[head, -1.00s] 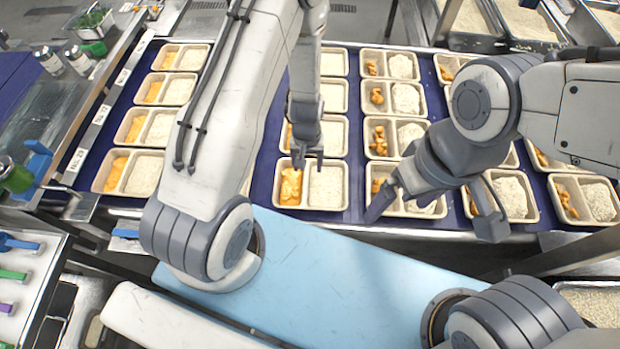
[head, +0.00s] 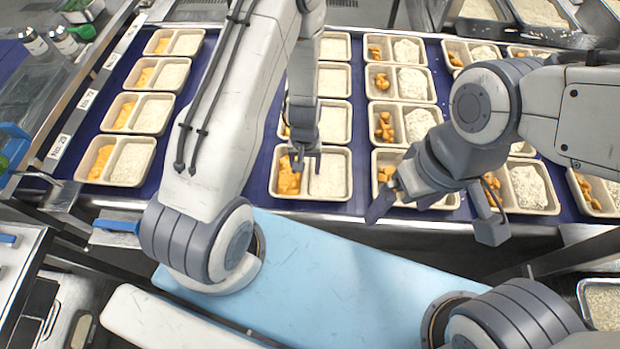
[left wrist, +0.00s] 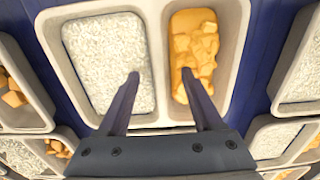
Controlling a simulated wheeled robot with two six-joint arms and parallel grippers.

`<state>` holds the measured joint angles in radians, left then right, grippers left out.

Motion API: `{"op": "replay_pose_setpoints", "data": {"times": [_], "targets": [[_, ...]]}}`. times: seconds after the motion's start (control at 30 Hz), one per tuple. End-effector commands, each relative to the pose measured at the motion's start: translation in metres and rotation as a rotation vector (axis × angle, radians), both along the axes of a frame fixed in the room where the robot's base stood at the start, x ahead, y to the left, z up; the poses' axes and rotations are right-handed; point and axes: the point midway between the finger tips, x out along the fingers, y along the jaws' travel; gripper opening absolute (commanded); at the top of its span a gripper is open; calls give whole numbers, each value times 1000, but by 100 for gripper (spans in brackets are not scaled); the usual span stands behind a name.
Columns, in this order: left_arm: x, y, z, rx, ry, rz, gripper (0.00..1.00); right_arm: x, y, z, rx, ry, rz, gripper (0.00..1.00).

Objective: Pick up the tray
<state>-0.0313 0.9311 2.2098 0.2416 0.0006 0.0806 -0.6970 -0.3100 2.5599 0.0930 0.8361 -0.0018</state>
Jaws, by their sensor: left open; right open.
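A beige two-compartment tray (head: 316,198) stands at the front edge of the belt in the head view, with orange chunks on its left and white rice on its right. My left gripper (head: 305,162) hangs over this tray, empty. In the left wrist view, the open fingers (left wrist: 163,78) reach over the near part of a tray (left wrist: 160,45), one over the rice, one over the orange chunks. I cannot tell whether they touch it. My right gripper (head: 436,210) is open and empty over the front edge of another tray (head: 398,160), partly hiding it.
Several similar filled trays stand in columns on the dark blue belt (head: 255,190), close beside and behind this tray. A metal rail runs along the belt's front. Bottles (head: 64,40) stand at the back left. A rice bin (head: 603,305) is at the lower right.

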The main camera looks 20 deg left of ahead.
Motion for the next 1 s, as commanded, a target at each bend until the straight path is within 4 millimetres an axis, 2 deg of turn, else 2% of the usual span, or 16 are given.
{"op": "replay_pose_setpoints", "data": {"times": [0.03,0.1,0.37,0.4,0.47,0.5,0.57,1.0], "targets": [[0,0,-14,0,0,0,67,0,0,-14,0,0,-1,99],[0,0,-19,0,0,0,67,0,0,-18,0,0,-3,99],[0,0,-18,0,0,0,67,0,0,-17,0,0,-3,99],[0,0,-18,0,0,0,59,0,0,-17,0,0,-3,99],[0,0,-18,0,0,0,36,0,0,-17,0,0,-3,99],[0,0,-18,0,0,0,21,0,0,-17,0,0,-3,99],[0,0,-18,0,0,0,0,0,0,-17,0,0,-3,99],[0,0,-12,0,-1,0,0,0,0,-12,0,0,-2,99]]}}
